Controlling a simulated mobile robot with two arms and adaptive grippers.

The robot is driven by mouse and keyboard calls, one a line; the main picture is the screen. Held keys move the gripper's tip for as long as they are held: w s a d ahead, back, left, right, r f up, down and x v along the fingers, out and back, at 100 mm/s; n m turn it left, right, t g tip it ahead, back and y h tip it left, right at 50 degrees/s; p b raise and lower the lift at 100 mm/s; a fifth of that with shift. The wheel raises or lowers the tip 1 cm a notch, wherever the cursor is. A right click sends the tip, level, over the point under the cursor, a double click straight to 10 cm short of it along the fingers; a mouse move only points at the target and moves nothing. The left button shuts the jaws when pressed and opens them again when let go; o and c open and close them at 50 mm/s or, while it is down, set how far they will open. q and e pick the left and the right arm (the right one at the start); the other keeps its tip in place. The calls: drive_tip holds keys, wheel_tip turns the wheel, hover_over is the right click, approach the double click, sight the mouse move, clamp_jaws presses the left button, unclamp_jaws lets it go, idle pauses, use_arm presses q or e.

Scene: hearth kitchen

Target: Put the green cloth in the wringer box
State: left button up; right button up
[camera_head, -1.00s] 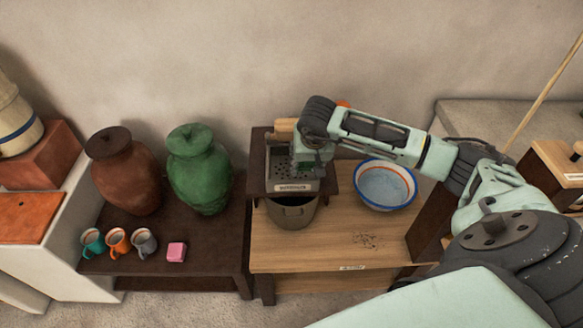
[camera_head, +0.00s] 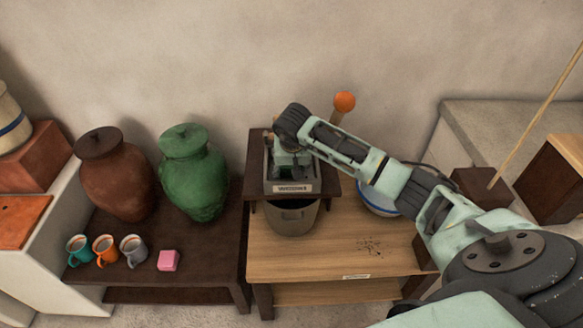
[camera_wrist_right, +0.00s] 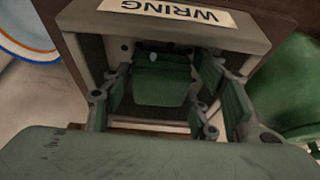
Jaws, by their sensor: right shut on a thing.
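The wringer box (camera_head: 271,186) is a grey open-topped box with a label on its front, on a dark stand. In the right wrist view its labelled wall (camera_wrist_right: 245,40) reads "WRING". My right gripper (camera_head: 289,165) points down into the box opening. The wrist view shows its fingers (camera_wrist_right: 165,98) on either side of a dark green piece, the green cloth (camera_wrist_right: 160,85), gripped between them inside the box walls. Whether the cloth touches the box floor is hidden. My left gripper is not in view.
A lever with an orange knob (camera_head: 344,101) stands behind my right arm. A pot (camera_head: 291,219) sits under the stand. A bowl (camera_head: 372,203) is partly behind my arm. Green (camera_head: 195,175) and brown (camera_head: 116,175) jars, several mugs and a pink block (camera_head: 168,261) stand left.

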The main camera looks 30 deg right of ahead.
drive_tip(key=shift+f, duration=0.2)
drive_tip(key=o, duration=1.4)
drive_tip(key=shift+r, duration=0.1)
drive_tip(key=shift+r, duration=0.4)
drive_tip(key=v, duration=1.1)
drive_tip(key=shift+s+a+r+b, duration=0.1)
drive_tip(key=shift+s+r+b, duration=0.1)
drive_tip(key=shift+b, duration=0.1)
